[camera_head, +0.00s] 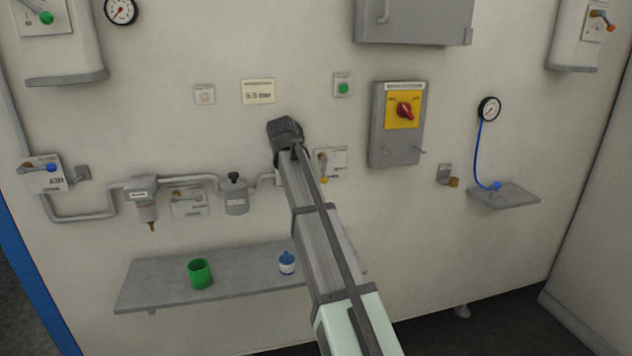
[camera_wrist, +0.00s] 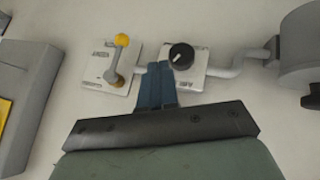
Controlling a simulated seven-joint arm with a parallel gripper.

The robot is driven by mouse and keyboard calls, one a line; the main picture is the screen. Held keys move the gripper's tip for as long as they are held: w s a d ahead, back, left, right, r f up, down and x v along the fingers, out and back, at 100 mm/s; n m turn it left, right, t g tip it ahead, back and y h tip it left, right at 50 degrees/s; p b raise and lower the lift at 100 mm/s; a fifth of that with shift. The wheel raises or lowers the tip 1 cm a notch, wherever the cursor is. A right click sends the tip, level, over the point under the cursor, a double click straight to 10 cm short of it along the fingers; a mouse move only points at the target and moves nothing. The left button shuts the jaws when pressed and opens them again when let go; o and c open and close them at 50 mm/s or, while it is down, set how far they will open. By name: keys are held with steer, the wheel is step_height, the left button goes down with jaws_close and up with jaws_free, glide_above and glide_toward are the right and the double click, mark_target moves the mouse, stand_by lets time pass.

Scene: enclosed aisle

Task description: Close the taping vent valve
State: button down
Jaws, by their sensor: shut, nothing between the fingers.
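Several valves show on the wall, but I cannot read which label marks the taping vent valve. Near my gripper (camera_head: 286,130) is a yellow-tipped lever valve (camera_head: 323,168) on a white plate. In the wrist view this lever valve (camera_wrist: 118,62) stands out from its plate, just left of my fingers. A black round knob (camera_wrist: 181,56) on another white plate is just right of the fingertips. My gripper (camera_wrist: 160,66) is shut and empty, its blue fingers overlapping the edge of the knob's plate; contact cannot be told. In the head view my gripper hides this knob.
A blue-handled valve (camera_head: 38,168) and an orange-tipped valve (camera_head: 187,195) sit along the pipe at left, with a grey canister (camera_head: 235,195). A grey switch box (camera_head: 396,140) is at right. Below, a shelf (camera_head: 150,285) holds a green cup (camera_head: 200,274) and a small bottle (camera_head: 287,263).

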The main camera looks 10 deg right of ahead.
mark_target(324, 170)
steer(key=shift+s+d+f+n+g+h, duration=0.3)
steer(key=shift+s+d+n+g, duration=0.2)
steer(key=shift+n, duration=0.2)
steer(key=w+d+f, duration=0.6)
steer(key=f, duration=0.1)
steer(key=shift+w+d, duration=0.4)
